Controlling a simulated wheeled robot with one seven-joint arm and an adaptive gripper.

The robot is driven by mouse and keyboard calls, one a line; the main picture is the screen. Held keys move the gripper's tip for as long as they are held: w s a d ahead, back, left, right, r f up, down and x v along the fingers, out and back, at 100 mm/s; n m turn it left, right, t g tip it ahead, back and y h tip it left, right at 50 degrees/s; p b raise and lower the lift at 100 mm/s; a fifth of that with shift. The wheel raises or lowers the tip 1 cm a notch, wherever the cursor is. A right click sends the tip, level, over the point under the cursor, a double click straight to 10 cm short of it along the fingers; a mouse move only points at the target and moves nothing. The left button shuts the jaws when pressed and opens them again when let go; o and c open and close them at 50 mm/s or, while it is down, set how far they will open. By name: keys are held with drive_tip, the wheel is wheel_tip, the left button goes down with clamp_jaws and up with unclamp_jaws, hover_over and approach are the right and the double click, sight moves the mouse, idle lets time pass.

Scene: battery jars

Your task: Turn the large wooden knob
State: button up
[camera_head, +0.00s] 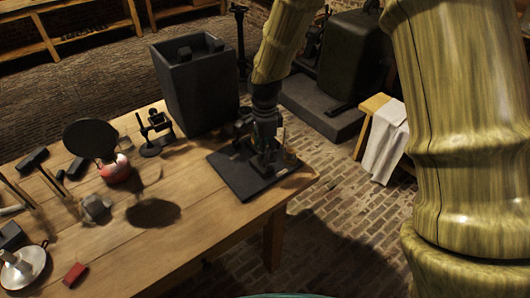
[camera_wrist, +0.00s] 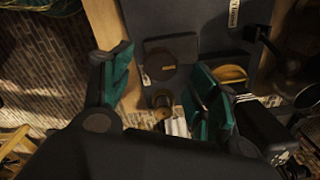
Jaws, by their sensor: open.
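My gripper (camera_head: 260,152) points down over a dark flat board (camera_head: 238,180) at the table's right end. In the wrist view my gripper (camera_wrist: 160,72) is open, its green-padded fingers apart with nothing held between them. A dark brown round disc (camera_wrist: 172,69), which looks like the large wooden knob, lies beyond and between the fingertips. A smaller brass-coloured round piece (camera_wrist: 162,98) sits below it. A yellowish rounded piece (camera_wrist: 232,73) shows behind the right finger, partly hidden. In the head view my gripper hides most of the parts on the board. I cannot tell whether any finger touches the disc.
A tall dark open box (camera_head: 195,95) stands close behind the board. A black stand (camera_head: 155,132), a round dark plate on a red base (camera_head: 117,172) and small tools lie to the left. Brick floor and a cloth-draped bench (camera_head: 388,140) are right of the table.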

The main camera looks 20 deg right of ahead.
drive_tip(key=shift+f, duration=1.35)
drive_tip(key=shift+c, duration=0.2)
drive_tip(key=c, duration=1)
